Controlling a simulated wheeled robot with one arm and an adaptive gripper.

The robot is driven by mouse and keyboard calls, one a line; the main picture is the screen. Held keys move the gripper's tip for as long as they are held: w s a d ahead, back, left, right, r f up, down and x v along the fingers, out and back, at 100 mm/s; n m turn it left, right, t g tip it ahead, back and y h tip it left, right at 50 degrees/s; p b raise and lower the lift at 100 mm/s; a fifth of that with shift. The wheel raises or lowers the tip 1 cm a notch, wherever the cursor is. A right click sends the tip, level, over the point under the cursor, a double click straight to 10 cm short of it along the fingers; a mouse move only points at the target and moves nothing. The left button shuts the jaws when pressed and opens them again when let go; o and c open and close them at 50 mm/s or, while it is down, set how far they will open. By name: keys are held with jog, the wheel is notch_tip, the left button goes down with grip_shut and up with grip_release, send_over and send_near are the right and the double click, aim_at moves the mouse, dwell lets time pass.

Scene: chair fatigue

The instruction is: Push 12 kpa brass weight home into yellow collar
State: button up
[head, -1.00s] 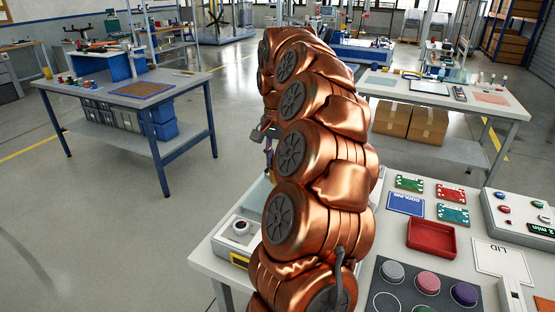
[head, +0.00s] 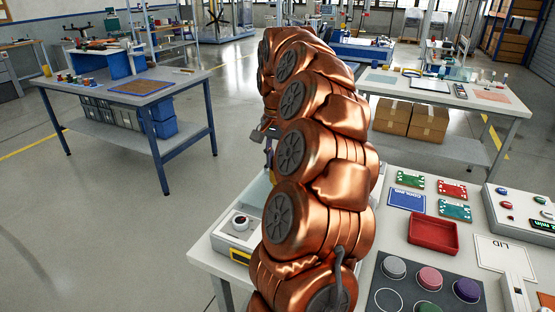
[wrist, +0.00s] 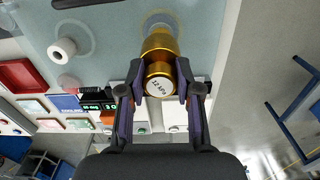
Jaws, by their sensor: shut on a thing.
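In the wrist view my gripper (wrist: 160,82) is shut on the brass weight (wrist: 159,48), with one finger on each side. The weight's pale end face reads 12 kPa and faces the camera. Its far end points at a pale yellowish ring (wrist: 160,17) on the grey-green surface, which looks like the yellow collar. The weight covers part of this ring, so I cannot tell whether it is inside or just above it. In the head view my copper arm hides the weight and the collar.
A white knob (wrist: 63,48) stands on the same surface. The near bench holds a red tray (head: 433,234), a dark board with coloured discs (head: 411,290), circuit cards and a control box (head: 520,215). A blue-legged table (head: 125,95) stands at the left, with open floor between.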

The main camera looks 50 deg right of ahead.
jog(key=shift+f+b, duration=0.45)
jog(key=shift+f, duration=0.1)
jog(key=o, duration=1.1)
jog(key=shift+o, duration=0.2)
jog(key=shift+r, duration=0.15)
notch_tip(320, 180, up, 6)
jog(key=shift+r, duration=0.65)
jog(key=shift+a, duration=0.15)
